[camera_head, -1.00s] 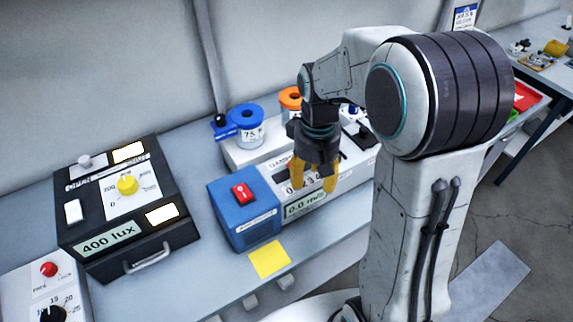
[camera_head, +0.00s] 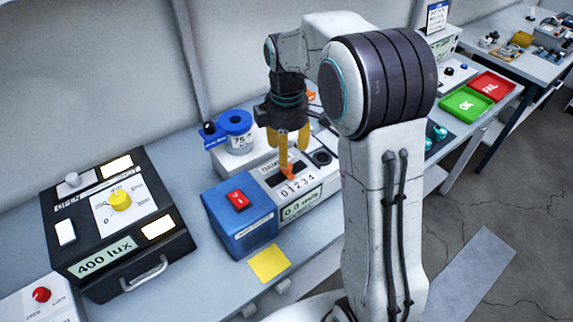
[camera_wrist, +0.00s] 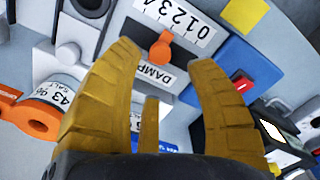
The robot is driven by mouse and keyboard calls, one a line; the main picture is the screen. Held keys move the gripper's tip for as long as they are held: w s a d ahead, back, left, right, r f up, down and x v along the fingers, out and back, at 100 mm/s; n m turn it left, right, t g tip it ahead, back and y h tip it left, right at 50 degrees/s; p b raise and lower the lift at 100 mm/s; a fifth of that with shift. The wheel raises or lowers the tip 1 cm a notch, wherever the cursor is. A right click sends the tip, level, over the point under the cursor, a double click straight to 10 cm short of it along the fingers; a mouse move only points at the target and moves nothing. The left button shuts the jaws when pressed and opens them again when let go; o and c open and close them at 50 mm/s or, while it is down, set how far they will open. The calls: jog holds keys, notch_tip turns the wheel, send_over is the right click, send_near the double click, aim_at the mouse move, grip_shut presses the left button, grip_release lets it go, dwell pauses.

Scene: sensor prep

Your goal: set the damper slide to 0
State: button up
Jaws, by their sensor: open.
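The damper slide has an orange knob (camera_head: 289,173) in a dark slot above a printed 0 to 4 scale (camera_head: 297,186), on the light top of a blue-ended unit. In the wrist view the orange knob (camera_wrist: 162,46) shows between and ahead of the fingertips, with the scale (camera_wrist: 178,18) upside down beyond it. It stands part-way along the slot; I cannot read its exact number. My gripper (camera_head: 293,152) points down above the slot, its yellow fingers apart and empty. They also show in the wrist view (camera_wrist: 165,62). I cannot tell whether a finger touches the knob.
The blue end (camera_head: 240,215) carries a red switch (camera_head: 237,200); a display (camera_head: 298,206) reads 0.0 m/s. A blue-lidded jar (camera_head: 236,130) stands close behind. A black 400 lux box (camera_head: 118,222) is at left. A yellow note (camera_head: 270,263) lies in front.

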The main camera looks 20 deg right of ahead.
aim_at(287, 169)
jog(key=shift+f, duration=3)
jog(key=shift+c, duration=0.4)
